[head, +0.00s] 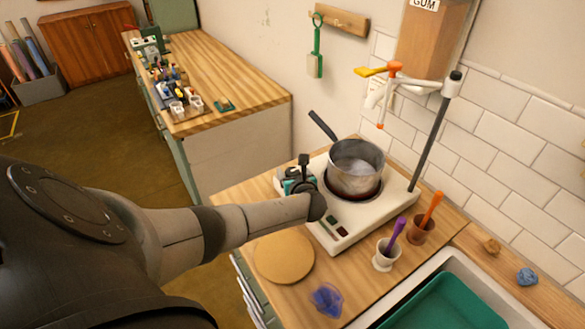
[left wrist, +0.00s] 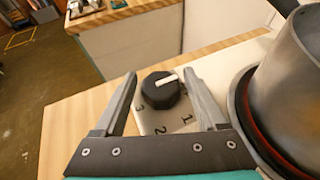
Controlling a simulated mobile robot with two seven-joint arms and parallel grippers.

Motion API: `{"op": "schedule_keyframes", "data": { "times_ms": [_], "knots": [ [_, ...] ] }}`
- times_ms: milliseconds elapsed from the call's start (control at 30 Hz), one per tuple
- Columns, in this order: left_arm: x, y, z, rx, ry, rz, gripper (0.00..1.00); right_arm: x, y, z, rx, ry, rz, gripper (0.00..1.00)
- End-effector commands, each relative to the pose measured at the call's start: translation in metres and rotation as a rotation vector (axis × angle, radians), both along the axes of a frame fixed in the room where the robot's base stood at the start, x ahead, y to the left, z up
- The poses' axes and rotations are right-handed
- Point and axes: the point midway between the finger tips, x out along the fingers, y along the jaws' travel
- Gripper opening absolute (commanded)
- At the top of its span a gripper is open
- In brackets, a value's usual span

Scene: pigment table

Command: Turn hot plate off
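The white hot plate (head: 345,235) stands on the wooden counter with a grey metal pot (head: 355,168) on its burner. A reddish ring (left wrist: 252,125) shows under the pot in the left wrist view. The black knob (left wrist: 162,90) has a white pointer mark directed right and slightly up; the numbers 1, 2 and 3 show on the plate around its near side. My left gripper (left wrist: 160,76) is open, one finger on each side of the knob, with visible gaps. In the head view my left gripper (head: 299,182) is at the hot plate's left corner, mostly hiding the knob. My right gripper is not in view.
A round wooden board (head: 284,258) and blue pigment (head: 326,299) lie at the counter's front. A white mortar (head: 385,255) and a brown mortar (head: 422,231) stand right of the hot plate, near a sink with a green tray (head: 450,305). A metal post (head: 435,135) rises behind.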

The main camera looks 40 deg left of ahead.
Motion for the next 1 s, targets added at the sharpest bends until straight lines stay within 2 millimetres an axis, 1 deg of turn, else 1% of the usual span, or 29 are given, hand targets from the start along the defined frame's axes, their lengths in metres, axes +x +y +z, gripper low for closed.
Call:
{"op": "schedule_keyframes", "data": {
  "times_ms": [33, 67, 333, 467, 667, 1000],
  "knots": [
    [0.000, 0.000, 0.000, 0.001, 0.001, 0.000, 0.81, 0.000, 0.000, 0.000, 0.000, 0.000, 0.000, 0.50],
    [0.000, 0.000, 0.000, 0.000, 0.000, -0.001, 0.84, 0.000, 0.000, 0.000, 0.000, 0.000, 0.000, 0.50],
    [0.000, -0.001, 0.000, 0.001, 0.000, -0.002, 0.84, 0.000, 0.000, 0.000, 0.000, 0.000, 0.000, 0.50],
    [-0.003, -0.005, 0.003, 0.000, 0.001, -0.004, 0.84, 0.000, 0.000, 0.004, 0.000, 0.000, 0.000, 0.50],
    [-0.018, -0.024, 0.014, -0.001, 0.001, -0.004, 0.84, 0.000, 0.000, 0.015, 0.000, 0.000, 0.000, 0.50],
    [-0.052, -0.068, 0.036, -0.002, 0.000, -0.005, 0.84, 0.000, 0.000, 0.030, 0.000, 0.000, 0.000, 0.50]
  ]
}}
